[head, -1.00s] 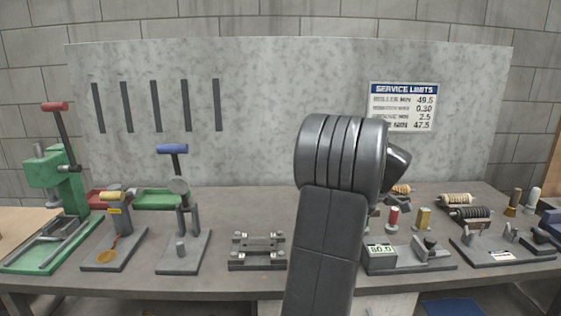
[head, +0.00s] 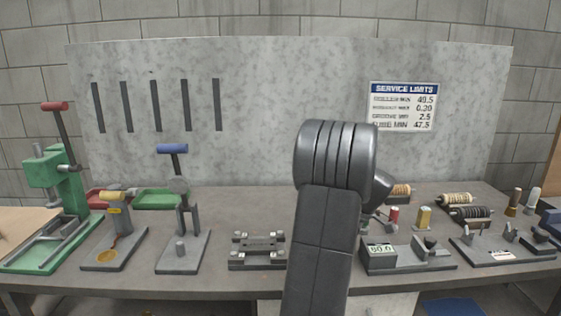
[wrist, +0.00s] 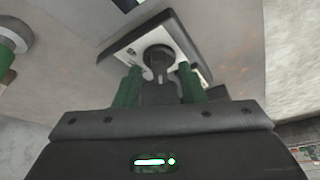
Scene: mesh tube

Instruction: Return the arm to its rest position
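My arm (head: 325,220) stands up in the middle of the head view, its rounded joint in front of the grey back panel. The forearm and wrist point away, and the gripper is mostly hidden behind the arm in that view. In the wrist view my gripper (wrist: 159,78) shows two green fingers standing apart. A dark round knob on a pale plate with a dark border (wrist: 185,42) shows beyond and between the fingertips. I see nothing clamped between them.
The workbench (head: 215,282) carries a green press (head: 62,190), a blue-handled stand (head: 180,215), a grey fixture (head: 258,250) and a gauge with a display (head: 405,257). A limits sign (head: 403,107) hangs on the panel.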

